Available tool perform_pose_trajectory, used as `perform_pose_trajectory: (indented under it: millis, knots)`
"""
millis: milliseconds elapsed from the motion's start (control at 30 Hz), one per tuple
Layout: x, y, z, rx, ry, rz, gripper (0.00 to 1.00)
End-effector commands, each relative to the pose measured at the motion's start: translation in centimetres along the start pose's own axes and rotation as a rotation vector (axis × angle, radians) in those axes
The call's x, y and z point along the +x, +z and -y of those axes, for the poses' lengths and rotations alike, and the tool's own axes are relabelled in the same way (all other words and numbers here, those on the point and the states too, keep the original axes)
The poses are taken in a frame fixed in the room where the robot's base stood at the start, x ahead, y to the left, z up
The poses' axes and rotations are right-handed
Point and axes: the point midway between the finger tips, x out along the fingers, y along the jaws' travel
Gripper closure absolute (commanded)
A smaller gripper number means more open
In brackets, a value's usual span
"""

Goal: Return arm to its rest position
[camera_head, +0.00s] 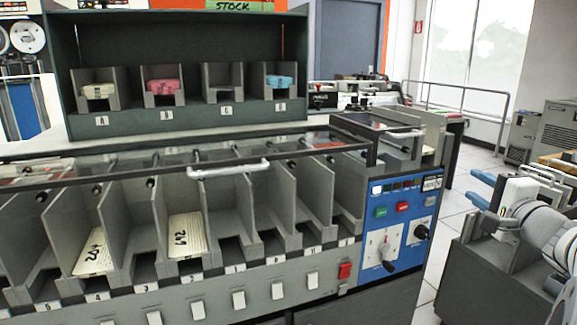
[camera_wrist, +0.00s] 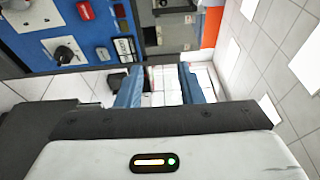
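My gripper (camera_head: 471,188) is at the right of the head view, with its blue fingers pointing left and spread apart. It is clear of the sorting machine (camera_head: 330,290), to the right of its blue control panel (camera_head: 400,232). In the wrist view my gripper (camera_wrist: 158,78) shows a wide gap between its blue fingers. Nothing is held between them; only background shows through the gap. Part of my arm runs off the right edge of the head view.
Card stacks lie in two sorter pockets, marked 224 (camera_head: 93,253) and 267 (camera_head: 187,238). A glass cover with a handle (camera_head: 228,170) spans the pockets. The stock rack (camera_head: 190,122) behind holds cream, pink and blue stacks. Tiled floor (camera_head: 455,195) lies between sorter and arm.

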Motion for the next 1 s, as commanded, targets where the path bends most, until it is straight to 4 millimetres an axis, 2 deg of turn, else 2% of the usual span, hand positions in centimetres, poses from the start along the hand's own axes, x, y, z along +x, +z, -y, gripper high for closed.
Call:
perform_pose_trajectory:
  millis: [67,367,633,800,900,1000]
  knots:
    - [0.3,1.2,0.6,-0.01,0.023,0.03,0.66]
    - [0.7,7.1,0.8,-0.071,0.166,0.186,0.66]
    - [-0.4,14.5,1.2,-0.183,0.361,0.39,0.66]
    - [-3.5,20.5,2.0,-0.338,0.559,0.583,0.66]
    - [-6.1,23.1,2.3,-0.458,0.681,0.69,0.66]
    - [-8.8,24.8,2.9,-0.595,0.793,0.783,0.66]
